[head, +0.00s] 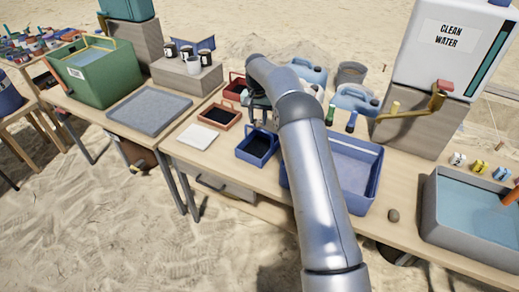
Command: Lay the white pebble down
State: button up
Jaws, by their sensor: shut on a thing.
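My gripper (259,121) is at the middle of the long wooden table, just above the back of a small dark blue tray (257,161). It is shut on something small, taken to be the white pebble. The pebble is too small and too covered by the fingers to make out. My arm crosses the middle of the view and hides part of the table behind it. A small brown-grey pebble (394,216) lies alone on the table's front right.
An orange-brown tray (220,116), a dark red tray (235,88) and a white square (198,136) lie left of the gripper. A large blue basin (358,172) is right of it. A grey water tub (470,245) and the clean water tank (452,50) stand further right.

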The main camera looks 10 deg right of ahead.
jog(key=w+d+r+m, duration=0.2)
jog(key=w+r, duration=0.1)
jog(key=m+b, duration=0.1)
jog(key=b, duration=0.3)
send_near(264, 144)
notch_tip(264, 144, down, 6)
jog(key=shift+s+d+f, duration=0.1)
jog(key=shift+f, duration=0.15)
jog(key=shift+f, duration=0.2)
jog(key=o, duration=1)
jog(key=shift+c, duration=0.2)
